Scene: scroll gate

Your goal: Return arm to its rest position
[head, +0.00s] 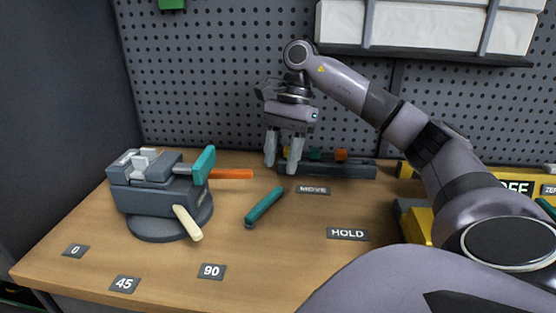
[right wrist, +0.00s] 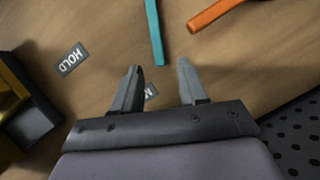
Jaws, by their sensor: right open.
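My right arm comes in from the right in the head view, bent over the workbench. Its gripper (head: 284,158) points down above the back of the bench, in front of a dark rack. The two fingers are apart with nothing between them, which also shows in the right wrist view (right wrist: 160,88). My left gripper is not in view. A teal bar (head: 264,206) lies on the bench in front of the gripper, apart from it. It also shows in the right wrist view (right wrist: 155,32), beside the end of an orange bar (right wrist: 215,12).
A grey vise (head: 150,202) with a teal handle and cream lever stands on a round base at left. The dark rack (head: 335,170) holds coloured pieces at the back. Yellow-and-black units (head: 415,222) stand at right. A pegboard (head: 220,70) rises behind. The bench's front middle is clear.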

